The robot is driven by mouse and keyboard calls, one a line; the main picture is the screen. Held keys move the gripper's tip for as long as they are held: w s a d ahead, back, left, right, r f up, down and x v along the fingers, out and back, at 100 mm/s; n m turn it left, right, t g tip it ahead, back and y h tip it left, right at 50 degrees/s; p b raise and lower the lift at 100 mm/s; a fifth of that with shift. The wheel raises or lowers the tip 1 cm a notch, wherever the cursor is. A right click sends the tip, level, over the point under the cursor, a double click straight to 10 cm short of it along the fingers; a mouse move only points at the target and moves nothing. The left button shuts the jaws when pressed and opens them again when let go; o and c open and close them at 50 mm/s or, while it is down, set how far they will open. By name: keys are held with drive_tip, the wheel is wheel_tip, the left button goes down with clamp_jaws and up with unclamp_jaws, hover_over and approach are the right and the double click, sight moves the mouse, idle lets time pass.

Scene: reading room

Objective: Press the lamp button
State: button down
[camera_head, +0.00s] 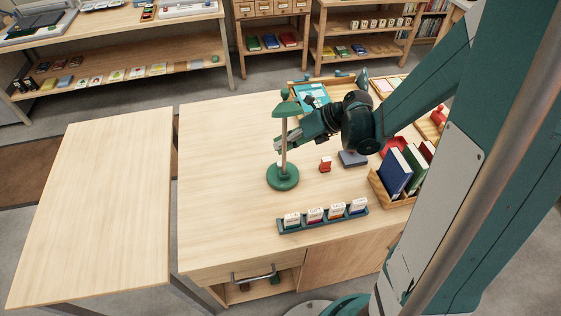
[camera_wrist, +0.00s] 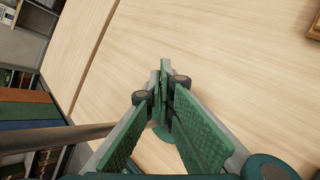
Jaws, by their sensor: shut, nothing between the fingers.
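A green desk lamp (camera_head: 283,178) stands upright on the wooden table, with a round base, a thin pale pole and a green shade. I cannot make out its button clearly. My gripper (camera_head: 280,146) is beside the lamp pole, above the base, reaching in from the right; the pole partly covers it. In the wrist view my gripper (camera_wrist: 165,82) has its fingertips together and holds nothing. The lamp's pole (camera_wrist: 50,138) crosses the left of the wrist view, and part of the green base shows behind the fingers. I cannot tell whether the fingers touch the lamp.
A red block (camera_head: 325,164) and a grey-blue box (camera_head: 352,159) sit right of the lamp. A dark tray (camera_head: 324,220) of several cards lies in front. A wooden book holder (camera_head: 378,188) stands at the right. The table's left side is clear.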

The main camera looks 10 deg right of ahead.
wheel_tip(320, 180, up, 2)
drive_tip(key=shift+r+p, duration=0.2)
drive_tip(key=shift+p, duration=0.35)
